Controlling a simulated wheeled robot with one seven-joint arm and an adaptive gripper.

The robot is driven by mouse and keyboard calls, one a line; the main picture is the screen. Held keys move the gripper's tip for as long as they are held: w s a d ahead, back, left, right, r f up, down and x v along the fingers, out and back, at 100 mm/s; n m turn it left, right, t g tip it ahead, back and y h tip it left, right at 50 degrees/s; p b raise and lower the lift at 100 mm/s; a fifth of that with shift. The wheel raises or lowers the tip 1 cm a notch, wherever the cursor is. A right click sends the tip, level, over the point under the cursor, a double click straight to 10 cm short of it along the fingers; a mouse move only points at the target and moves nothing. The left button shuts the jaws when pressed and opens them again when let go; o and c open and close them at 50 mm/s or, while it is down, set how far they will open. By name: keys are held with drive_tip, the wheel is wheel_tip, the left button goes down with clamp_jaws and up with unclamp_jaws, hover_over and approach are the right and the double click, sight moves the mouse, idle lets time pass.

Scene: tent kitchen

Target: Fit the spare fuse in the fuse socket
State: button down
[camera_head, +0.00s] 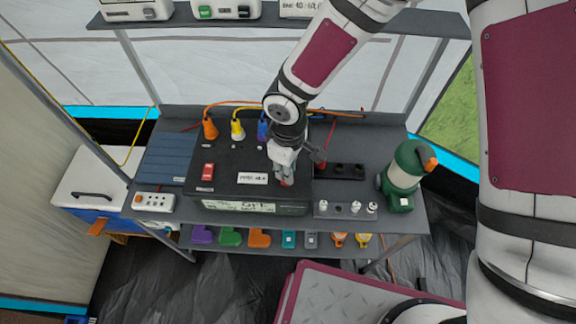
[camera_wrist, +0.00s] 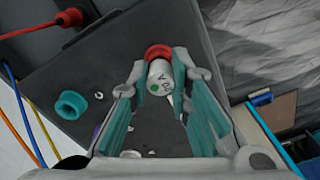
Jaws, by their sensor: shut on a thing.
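My gripper (camera_head: 285,176) points down over the front right part of a black power box (camera_head: 228,160). In the wrist view my gripper (camera_wrist: 160,72) has its teal-padded fingers closed on a white cylindrical fuse (camera_wrist: 159,80) with a green dot and dark marks. A red ring (camera_wrist: 158,51), which looks like a socket collar, lies right at the fuse's far end. I cannot tell whether the fuse is inside it or just above it. A teal ring (camera_wrist: 71,105) shows apart, to the left. In the head view the held fuse is mostly hidden by the fingers.
Several small white fuses (camera_head: 355,207) stand on a strip at the right front. A green lantern (camera_head: 405,165) stands right of it. Orange (camera_head: 210,129), yellow (camera_head: 237,129) and blue plugs stand at the box's back. A red switch (camera_head: 208,171) is at the left.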

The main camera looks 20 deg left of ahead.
drive_tip(key=shift+f, duration=0.4)
drive_tip(key=c, duration=1.4)
unclamp_jaws()
drive_tip(key=shift+r, duration=0.1)
wheel_tip(320, 180, up, 12)
